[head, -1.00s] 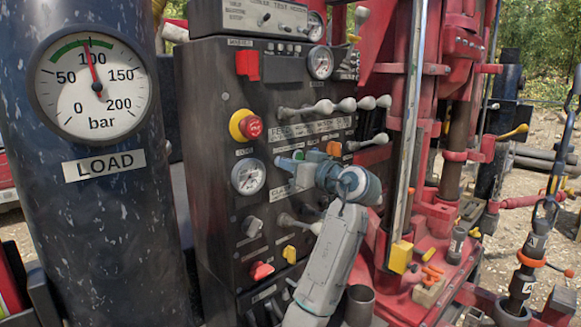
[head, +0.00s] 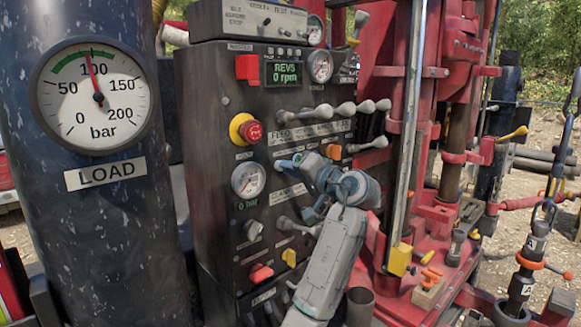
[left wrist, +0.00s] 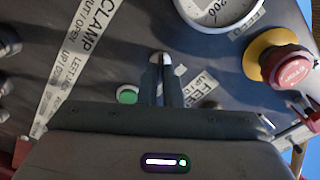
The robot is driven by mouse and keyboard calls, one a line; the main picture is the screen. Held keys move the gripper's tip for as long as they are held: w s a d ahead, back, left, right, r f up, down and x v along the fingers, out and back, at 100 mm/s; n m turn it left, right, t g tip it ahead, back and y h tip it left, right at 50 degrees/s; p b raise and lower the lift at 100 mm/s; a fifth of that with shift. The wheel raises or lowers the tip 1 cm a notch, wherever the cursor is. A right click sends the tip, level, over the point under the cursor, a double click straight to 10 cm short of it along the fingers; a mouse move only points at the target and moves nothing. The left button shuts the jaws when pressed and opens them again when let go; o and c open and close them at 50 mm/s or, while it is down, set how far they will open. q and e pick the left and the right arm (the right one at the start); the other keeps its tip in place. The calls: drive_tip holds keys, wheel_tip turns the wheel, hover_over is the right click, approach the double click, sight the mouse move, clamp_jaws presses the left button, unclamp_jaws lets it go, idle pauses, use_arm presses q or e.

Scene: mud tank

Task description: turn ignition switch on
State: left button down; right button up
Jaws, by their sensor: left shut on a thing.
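The dark control panel (head: 225,110) stands in front of me. My left gripper (head: 287,164) is at the panel, right of the small round gauge; its fingertips also show in the left wrist view (left wrist: 160,60). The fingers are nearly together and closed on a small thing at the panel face. That thing is mostly hidden, and I cannot make out whether it is the ignition switch. The panel's display (head: 285,73) is lit and reads "REVS 0 rpm". My right gripper is not in view.
A red and yellow emergency stop (head: 246,129) is close by; it also shows in the left wrist view (left wrist: 285,62). A green button (left wrist: 127,95) is beside the fingers. A row of lever knobs (head: 345,109) is above my gripper. The load gauge (head: 95,95) is at left.

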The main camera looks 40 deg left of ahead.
use_arm(q)
drive_tip(key=shift+r+m, duration=0.1)
drive_tip(key=shift+m, duration=0.3)
idle(0.3)
drive_tip(key=c, duration=1.6)
unclamp_jaws()
drive_tip(key=d+b, duration=0.4)
drive_tip(key=d, duration=0.6)
drive_tip(key=shift+s+d, duration=0.4)
